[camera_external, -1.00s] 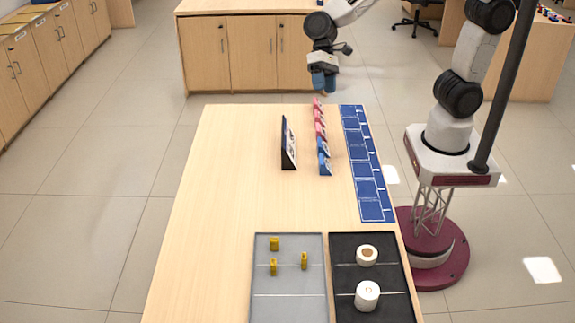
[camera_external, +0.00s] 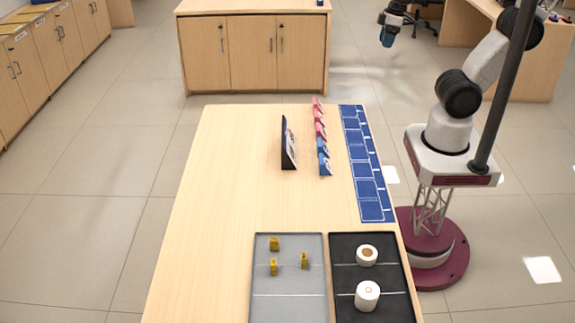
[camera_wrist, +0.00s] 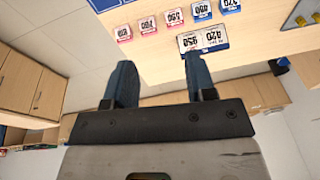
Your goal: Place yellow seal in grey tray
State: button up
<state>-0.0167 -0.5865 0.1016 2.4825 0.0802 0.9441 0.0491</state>
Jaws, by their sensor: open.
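Several small yellow seals stand in the grey tray (camera_external: 289,308) at the front of the counter: one at the back left (camera_external: 274,243), one in front of it (camera_external: 273,267) and one to the right (camera_external: 304,261). My gripper (camera_external: 386,40) is high at the top right in the external view, beyond the counter's far end and far from the tray. In the wrist view my gripper (camera_wrist: 158,80) shows two blue fingers spread apart with nothing between them.
A black tray (camera_external: 345,276) with two white rolls (camera_external: 367,255) sits right of the grey tray. A dark sign (camera_external: 288,143), a row of red and blue number cards (camera_external: 322,140) and a blue strip mat (camera_external: 367,165) stand farther back. The counter's left side is clear.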

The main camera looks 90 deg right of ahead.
jog(key=shift+s+d+n+h, duration=0.15)
jog(key=shift+s+d+h, duration=0.1)
jog(key=shift+s+d, duration=0.4)
jog(key=shift+s+d+n+h, duration=0.15)
jog(key=shift+s+d+h, duration=0.2)
jog(key=shift+s, duration=0.35)
dwell(0.4)
